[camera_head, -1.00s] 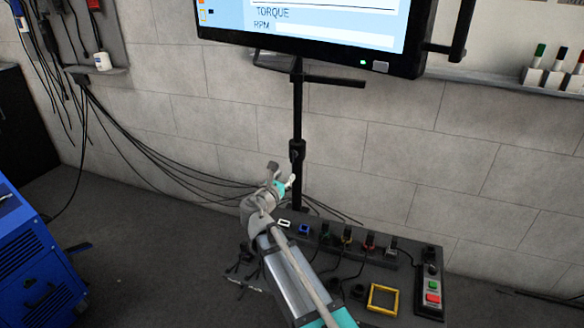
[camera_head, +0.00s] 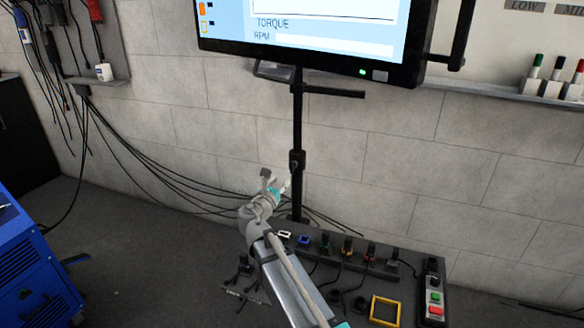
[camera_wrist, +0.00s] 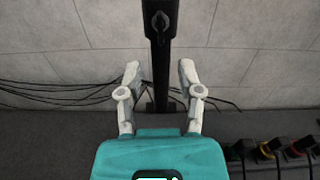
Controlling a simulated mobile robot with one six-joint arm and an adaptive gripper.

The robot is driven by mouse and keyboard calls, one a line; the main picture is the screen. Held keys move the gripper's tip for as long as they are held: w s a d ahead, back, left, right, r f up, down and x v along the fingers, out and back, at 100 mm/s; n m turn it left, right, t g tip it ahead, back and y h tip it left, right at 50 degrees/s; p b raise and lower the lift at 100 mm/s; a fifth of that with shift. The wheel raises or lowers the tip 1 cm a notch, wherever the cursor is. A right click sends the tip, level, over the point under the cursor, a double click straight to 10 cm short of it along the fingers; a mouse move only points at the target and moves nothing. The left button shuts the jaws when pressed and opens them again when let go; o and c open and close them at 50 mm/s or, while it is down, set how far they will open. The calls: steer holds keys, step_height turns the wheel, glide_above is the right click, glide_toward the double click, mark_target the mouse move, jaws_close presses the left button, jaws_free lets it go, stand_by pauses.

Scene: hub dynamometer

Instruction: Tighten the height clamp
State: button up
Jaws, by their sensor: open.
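The height clamp (camera_head: 296,161) is a dark collar with a small knob on the black monitor stand pole (camera_head: 297,122). In the wrist view the clamp knob (camera_wrist: 160,20) is at the top centre, on the wide dark upper pole section. My gripper (camera_head: 281,183) is just below and left of the clamp in the head view. In the wrist view my gripper (camera_wrist: 159,70) has its two pale fingers spread, one either side of the pole's line, with nothing between them held. The knob lies beyond the fingertips, apart from them.
The monitor (camera_head: 320,40) sits atop the pole. A dark bench panel (camera_head: 420,262) with several coloured connectors, a yellow frame (camera_head: 385,310) and a button box (camera_head: 434,290) is at lower right. Black cables (camera_head: 150,160) hang along the wall. A blue cabinet (camera_head: 35,265) stands left.

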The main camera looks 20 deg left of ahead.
mark_target(291, 168)
steer(key=w, duration=0.7)
steer(key=w+d, duration=0.1)
steer(key=w, duration=0.3)
jaws_close()
